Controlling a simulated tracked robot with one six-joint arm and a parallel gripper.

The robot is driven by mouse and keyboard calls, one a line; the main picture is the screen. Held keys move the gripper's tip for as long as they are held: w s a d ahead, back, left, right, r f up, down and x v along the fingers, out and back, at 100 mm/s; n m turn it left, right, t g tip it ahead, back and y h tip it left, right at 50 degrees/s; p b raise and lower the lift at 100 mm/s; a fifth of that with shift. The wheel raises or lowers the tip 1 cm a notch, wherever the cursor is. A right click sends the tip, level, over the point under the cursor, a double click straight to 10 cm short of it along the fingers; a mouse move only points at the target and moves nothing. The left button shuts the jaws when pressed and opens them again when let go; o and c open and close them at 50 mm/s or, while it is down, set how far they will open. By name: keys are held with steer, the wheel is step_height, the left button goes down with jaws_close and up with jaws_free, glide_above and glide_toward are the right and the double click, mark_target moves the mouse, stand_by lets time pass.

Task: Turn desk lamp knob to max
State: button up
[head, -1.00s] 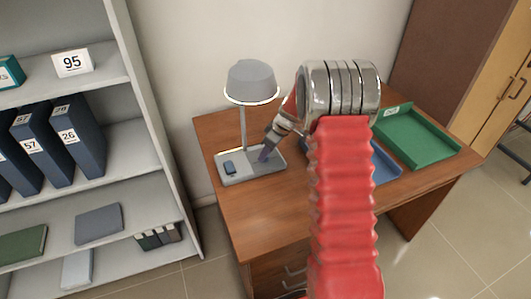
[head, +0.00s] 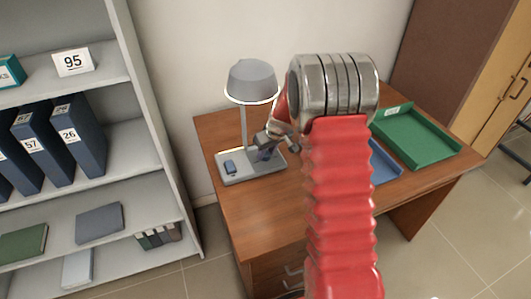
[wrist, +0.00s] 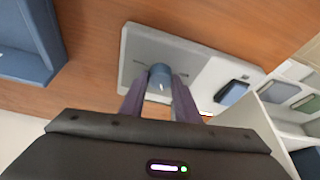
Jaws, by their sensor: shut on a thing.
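The desk lamp (head: 252,80) stands on the wooden desk, with a grey shade, a lit rim and a flat grey base (head: 236,178). Its base also shows in the wrist view (wrist: 215,62). A round blue-grey knob (wrist: 160,76) with a pale pointer mark sits on the base, between the two fingers. My gripper (wrist: 160,92) is shut on the knob; it also shows at the lamp base in the head view (head: 264,153), where the knob is mostly hidden. A dark blue rectangular switch (wrist: 231,92) lies on the base beside the knob, apart from the fingers.
A blue tray (head: 384,164) and a green tray (head: 415,137) lie on the right of the desk (head: 275,212). A grey shelf unit (head: 150,120) with dark binders stands at the left. The desk's front area is clear.

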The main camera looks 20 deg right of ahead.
stand_by(0.3)
steer(key=o, duration=1)
steer(key=shift+o, duration=0.2)
steer(key=v, duration=1.3)
steer(key=shift+s+r, duration=0.15)
steer(key=shift+r, duration=0.2)
